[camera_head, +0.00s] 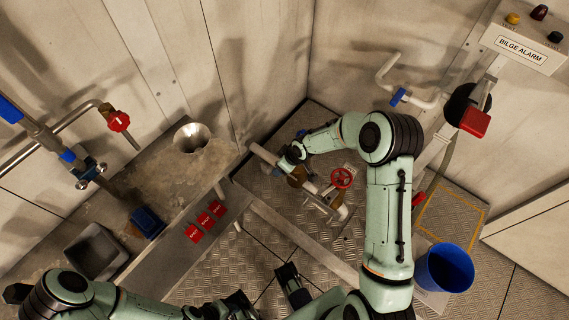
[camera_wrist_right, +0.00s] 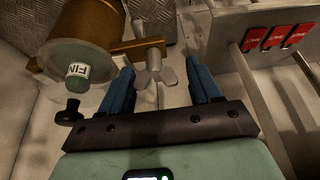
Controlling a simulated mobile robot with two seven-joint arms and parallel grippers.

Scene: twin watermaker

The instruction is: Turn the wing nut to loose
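The silver wing nut (camera_wrist_right: 154,70) sits on a brass bracket (camera_wrist_right: 136,46) beside a brass housing (camera_wrist_right: 85,35) in the right wrist view. My right gripper (camera_wrist_right: 162,78) is open, with one blue finger on each side of the wing nut. I see gaps between the fingers and the wings, so it does not grip it. In the head view the right gripper (camera_head: 285,163) is at the pipework, and the wing nut is not discernible there.
A red handwheel (camera_head: 342,178) is on the pipe right of my right gripper. A counter with red tags (camera_head: 205,221), a sink (camera_head: 95,252) and a funnel (camera_head: 192,137) lies left. A blue bucket (camera_head: 445,268) stands right. Walls close in behind the pipework.

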